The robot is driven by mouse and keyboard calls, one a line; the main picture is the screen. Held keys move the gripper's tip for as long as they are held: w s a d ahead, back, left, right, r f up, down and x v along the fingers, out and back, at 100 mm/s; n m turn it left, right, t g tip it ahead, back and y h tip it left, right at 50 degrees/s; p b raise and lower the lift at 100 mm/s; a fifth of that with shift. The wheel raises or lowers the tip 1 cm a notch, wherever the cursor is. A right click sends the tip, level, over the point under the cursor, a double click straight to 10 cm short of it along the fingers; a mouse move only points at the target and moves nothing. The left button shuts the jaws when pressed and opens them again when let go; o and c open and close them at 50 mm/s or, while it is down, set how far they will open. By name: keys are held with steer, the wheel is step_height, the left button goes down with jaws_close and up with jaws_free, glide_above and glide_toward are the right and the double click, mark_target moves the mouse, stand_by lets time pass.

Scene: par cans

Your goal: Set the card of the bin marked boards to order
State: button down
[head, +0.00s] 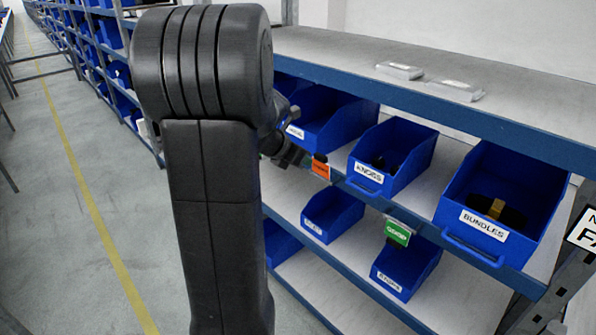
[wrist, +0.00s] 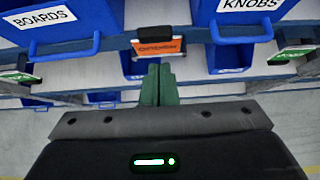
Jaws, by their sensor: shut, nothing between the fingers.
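The blue bin marked BOARDS (wrist: 50,42) is at the upper left of the wrist view; in the head view it (head: 335,118) stands partly behind my arm. An orange card (wrist: 158,41) hangs on the shelf edge between the BOARDS and KNOBS bins, its word seeming to read ORDER. It also shows in the head view (head: 321,167). My gripper (wrist: 160,72) is shut and empty, its green fingers together just below the card in the wrist picture. I cannot tell whether they touch it.
The KNOBS bin (head: 372,180) and BUNDLES bin (head: 485,230) stand to the right on the same shelf. A green card (head: 397,232) hangs between them. Smaller blue bins (head: 333,216) sit on the shelf below. Clear packs (head: 399,70) lie on top. The aisle floor at left is clear.

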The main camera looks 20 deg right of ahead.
steer(key=r, duration=0.1)
steer(key=d+r, duration=0.1)
steer(key=r, duration=0.2)
steer(key=shift+w+d+r, duration=0.2)
steer(key=shift+w+r, duration=0.15)
